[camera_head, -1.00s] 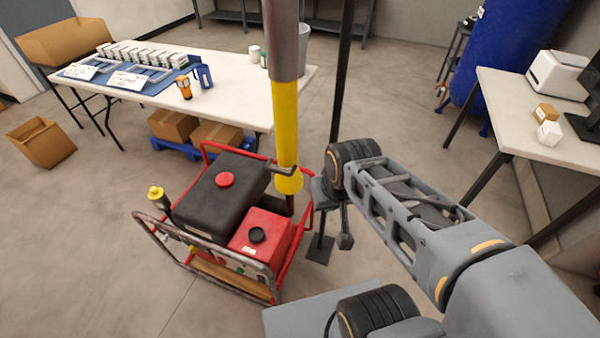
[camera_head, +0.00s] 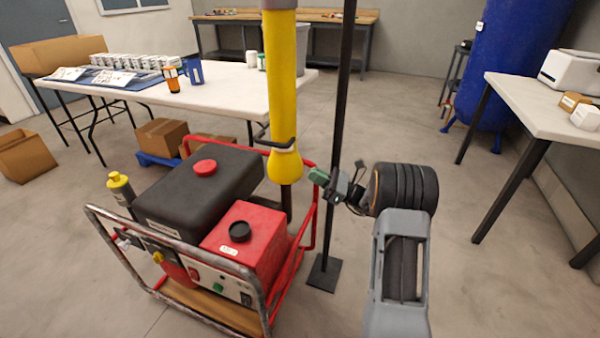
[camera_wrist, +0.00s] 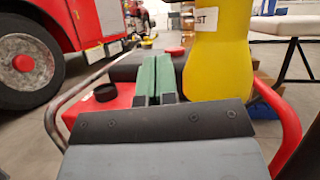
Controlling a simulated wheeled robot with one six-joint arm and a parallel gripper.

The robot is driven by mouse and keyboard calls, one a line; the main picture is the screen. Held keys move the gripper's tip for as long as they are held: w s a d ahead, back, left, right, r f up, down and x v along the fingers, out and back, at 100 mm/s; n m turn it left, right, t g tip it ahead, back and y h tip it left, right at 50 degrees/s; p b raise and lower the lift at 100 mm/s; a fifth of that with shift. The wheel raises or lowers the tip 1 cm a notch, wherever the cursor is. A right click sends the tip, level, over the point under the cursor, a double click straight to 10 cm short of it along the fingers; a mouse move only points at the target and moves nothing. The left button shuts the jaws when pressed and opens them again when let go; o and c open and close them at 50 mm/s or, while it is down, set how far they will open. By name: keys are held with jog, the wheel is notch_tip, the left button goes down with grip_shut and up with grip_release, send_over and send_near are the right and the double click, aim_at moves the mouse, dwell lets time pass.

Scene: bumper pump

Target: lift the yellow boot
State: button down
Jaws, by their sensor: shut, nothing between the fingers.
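The yellow boot (camera_head: 283,90) is a long upright yellow sleeve with a flared lower end and a dark bent handle (camera_head: 277,145) near its bottom. It hangs over a dark upright pipe (camera_head: 285,198) beside the red-framed engine unit (camera_head: 205,230). My gripper (camera_head: 318,176) has green fingers, is shut and empty, and is just right of the boot's lower end, apparently apart from it. In the wrist view the closed green fingers (camera_wrist: 155,80) point ahead, and the boot (camera_wrist: 218,60) stands close to their right. The boot's handle is not clear there.
The unit's red tubular frame (camera_head: 308,215) rises close to my gripper. A black post (camera_head: 340,110) on a flat foot stands just behind it. A white table (camera_head: 230,85) is at the back left, another table (camera_head: 530,110) at the right. Floor between post and right table is clear.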

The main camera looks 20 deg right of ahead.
aim_at(281, 146)
jog(key=d+f+m+t, duration=0.1)
jog(key=d+f+t, duration=0.1)
jog(key=w+d+f+m+t+b, duration=0.1)
jog(key=d+f, duration=0.1)
jog(key=shift+w+d+m+t, duration=0.1)
jog(key=shift+m+t, duration=0.2)
jog(key=shift+t, duration=0.1)
jog(key=d+r+b+x, duration=0.1)
jog(key=b+x, duration=0.3)
jog(key=x, duration=0.9)
jog(key=shift+s+r+b, duration=0.3)
jog(key=shift+s+r, duration=0.1)
jog(key=shift+r, duration=0.15)
jog(key=shift+d, duration=0.1)
